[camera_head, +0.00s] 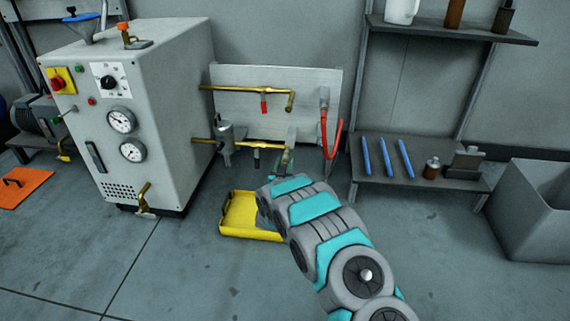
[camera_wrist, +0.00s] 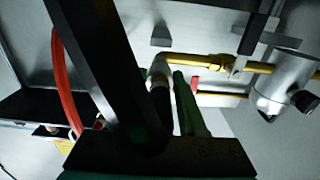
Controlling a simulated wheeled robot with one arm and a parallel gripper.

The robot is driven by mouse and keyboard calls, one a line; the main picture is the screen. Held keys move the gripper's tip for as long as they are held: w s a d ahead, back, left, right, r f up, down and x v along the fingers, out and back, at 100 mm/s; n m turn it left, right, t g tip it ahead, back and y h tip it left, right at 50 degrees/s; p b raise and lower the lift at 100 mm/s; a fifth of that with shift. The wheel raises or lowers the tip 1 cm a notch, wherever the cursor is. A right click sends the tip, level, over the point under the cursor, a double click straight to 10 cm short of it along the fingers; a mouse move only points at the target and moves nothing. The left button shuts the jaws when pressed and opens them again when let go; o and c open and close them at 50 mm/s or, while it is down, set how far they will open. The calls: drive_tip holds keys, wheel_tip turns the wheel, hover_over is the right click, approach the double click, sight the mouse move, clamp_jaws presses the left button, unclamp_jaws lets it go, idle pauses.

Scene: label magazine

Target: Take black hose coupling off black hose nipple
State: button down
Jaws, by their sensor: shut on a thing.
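A brass pipe (camera_wrist: 210,63) ends in a pale elbow (camera_wrist: 160,70) in the wrist view. The black hose coupling (camera_wrist: 161,103) is a dark cylinder just below that elbow, between my fingers. My gripper (camera_wrist: 168,112) is shut on it. The black hose nipple cannot be told apart from the coupling and elbow, so I cannot tell whether they are still joined. In the head view my gripper (camera_head: 286,160) is at the end of the lower brass pipe (camera_head: 268,146), and my arm hides the coupling there.
A red hose (camera_head: 333,140) hangs just right of my gripper. A grey filter pot (camera_head: 226,137) sits on the lower pipe. A yellow tray (camera_head: 236,232) lies on the floor below. A machine cabinet (camera_head: 170,90) stands left, a low shelf (camera_head: 385,182) right.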

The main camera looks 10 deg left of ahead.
drive_tip(key=shift+s+a+p, duration=0.1)
drive_tip(key=shift+s+p, duration=0.35)
drive_tip(key=shift+s, duration=2.5)
